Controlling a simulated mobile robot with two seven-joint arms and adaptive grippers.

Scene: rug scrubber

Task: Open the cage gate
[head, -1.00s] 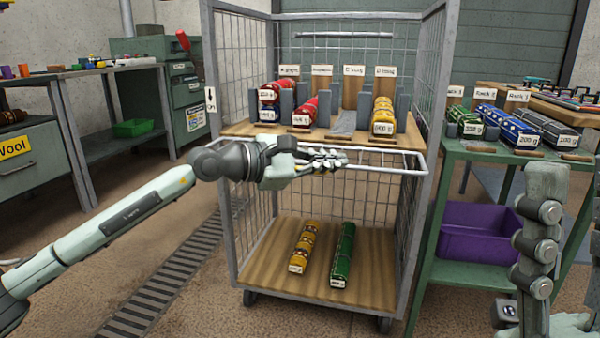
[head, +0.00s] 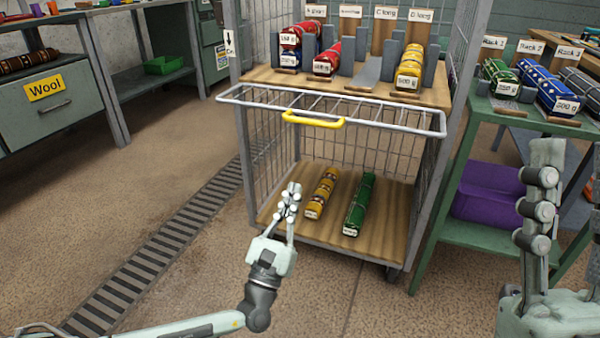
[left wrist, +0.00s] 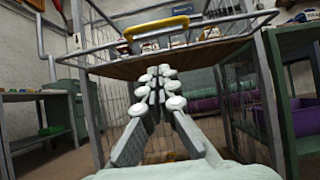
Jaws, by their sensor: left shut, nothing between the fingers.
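The cage gate (head: 392,122) is a pale wire frame with a yellow handle (head: 313,119). It sits at the front of the cage at upper-shelf height, its bars lying out nearly flat. In the left wrist view the gate (left wrist: 205,24) and yellow handle (left wrist: 155,27) show above my fingers. My left gripper (head: 290,194) is shut and empty, pointing up in front of the cage, below and apart from the handle. Its closed fingers fill the middle of the left wrist view (left wrist: 160,82). My right gripper (head: 541,180) is at the right edge; its finger opening is not clear.
The cage's upper shelf (head: 352,86) holds several labelled rolls in racks. A yellow roll (head: 322,194) and a green roll (head: 360,204) lie on its lower shelf. A green rack table (head: 475,116) with a purple bin (head: 487,193) stands right. The floor left of the cage is clear.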

